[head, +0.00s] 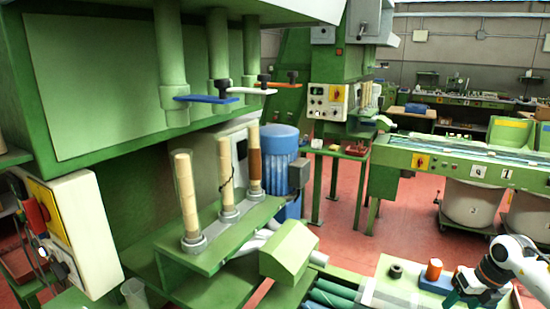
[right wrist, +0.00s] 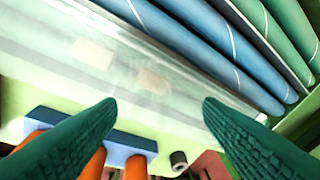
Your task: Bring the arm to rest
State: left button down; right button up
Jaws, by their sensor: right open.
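My right arm (head: 515,262), white and black, comes in at the lower right of the head view. Its gripper (head: 470,292) is low beside a blue block (head: 436,284). In the right wrist view the green ribbed fingers of this gripper (right wrist: 158,103) stand wide apart with nothing between their tips. An orange cylinder (head: 434,268) shows at the blue block in the head view. In the right wrist view the block (right wrist: 132,146) and orange pieces are partly hidden behind the left finger. My left gripper is in neither view.
A clear-walled channel (right wrist: 60,45) with two blurred tan pieces runs beside blue and green rollers (right wrist: 195,40). A small dark ring-shaped piece (head: 396,271) lies near the block. Three cork columns (head: 187,195) stand on the green machine at left. Red floor (head: 345,215) lies open beyond.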

jog(key=w+a+t+y, duration=0.2)
jog(key=a+t+y, duration=0.5)
jog(key=a, duration=1.7)
jog(key=s+a+r+m+t+y, duration=0.25)
jog(key=a+r+m+t, duration=0.25)
jog(key=a+r+m, duration=0.3)
jog(key=s+d+f+m+g+h, duration=0.1)
jog(key=s+d+f+m+h, duration=0.45)
jog(key=m, duration=0.55)
jog(key=s+d+f+m+h, duration=0.45)
jog(key=m+h, duration=0.25)
jog(key=m, duration=0.3)
jog(key=s+a+f+m+g+y, duration=0.1)
jog(key=s+f+m+g, duration=0.3)
jog(key=s, duration=0.6)
jog(key=s+a+f+m+g+y, duration=0.15)
jog(key=s+f+g, duration=0.35)
jog(key=s, duration=0.6)
notch_tip(320, 180, down, 28)
jog(key=s+r+g, duration=0.1)
jog(key=s+g, duration=0.1)
jog(key=s+d+f+g+h, duration=0.1)
jog(key=s+d+f, duration=0.1)
jog(key=s+f, duration=1.2)
jog(key=shift+s+d+f+n+g, duration=0.35)
jog(key=shift+s+n, duration=0.1)
jog(key=shift+s, duration=0.55)
